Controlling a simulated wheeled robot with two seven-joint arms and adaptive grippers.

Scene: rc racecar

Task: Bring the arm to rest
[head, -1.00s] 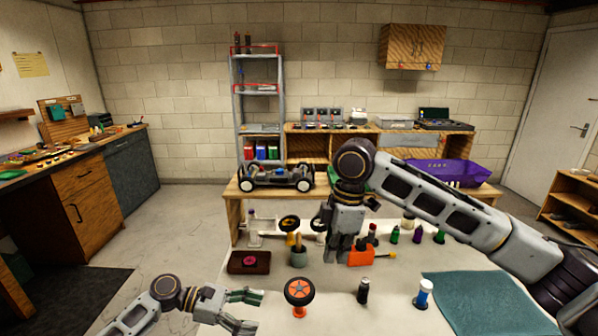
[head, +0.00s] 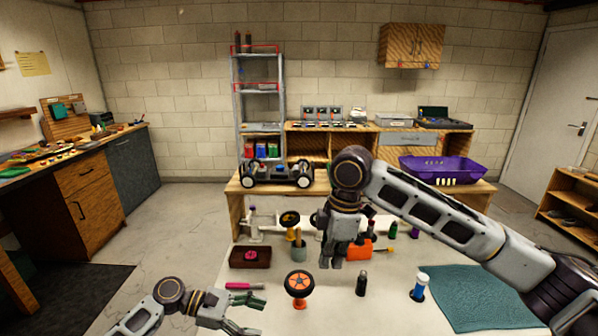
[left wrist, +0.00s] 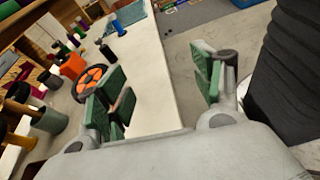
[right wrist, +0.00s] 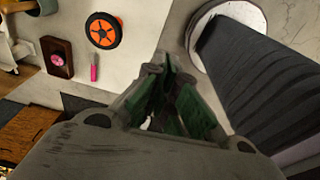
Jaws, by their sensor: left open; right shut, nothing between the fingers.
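My right gripper (head: 331,258) hangs fingers down over the far middle of the white table (head: 390,315), in front of an orange container. In the right wrist view its green-padded fingers (right wrist: 178,88) are together with nothing between them. My left gripper (head: 255,312) is low at the table's near left edge. In the left wrist view its fingers (left wrist: 165,95) stand wide apart and empty. A black wheel with an orange hub (head: 299,284) stands on an orange stand between the two grippers.
A dark box (head: 250,257) and a pink-handled tool (head: 243,286) lie at left. A dark bottle (head: 361,283), a blue-white bottle (head: 420,287) and a teal mat (head: 480,300) are at right. The car chassis (head: 277,174) and purple bin (head: 447,170) stand on the far bench.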

